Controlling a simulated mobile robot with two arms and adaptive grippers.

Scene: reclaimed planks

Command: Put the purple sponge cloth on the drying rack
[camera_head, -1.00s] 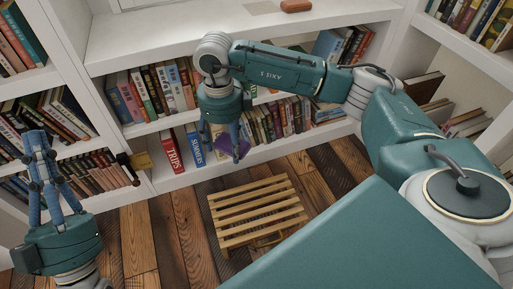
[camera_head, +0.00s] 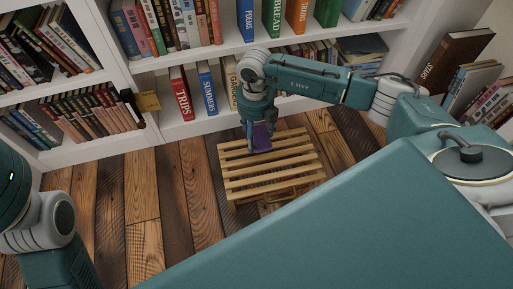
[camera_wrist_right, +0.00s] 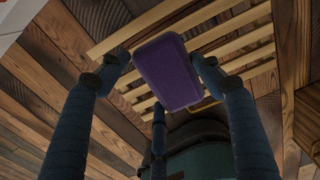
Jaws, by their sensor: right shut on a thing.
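The purple sponge cloth (camera_head: 262,139) is held over the back part of the wooden slatted drying rack (camera_head: 268,181), which stands on the floor. My right gripper (camera_head: 257,130) points down and is shut on the cloth. In the right wrist view the cloth (camera_wrist_right: 168,73) sits between the fingers, with the slats of the rack (camera_wrist_right: 235,38) behind it. I cannot tell whether the cloth touches the slats. My left arm shows at the left edge of the head view, but its gripper is out of the picture.
A white bookcase (camera_head: 190,128) full of books stands behind the rack, with its lowest shelf close to the rack's back. A dark object with a yellowish tag (camera_head: 148,101) is at the bookcase upright. Bare plank floor (camera_head: 150,215) lies left of the rack.

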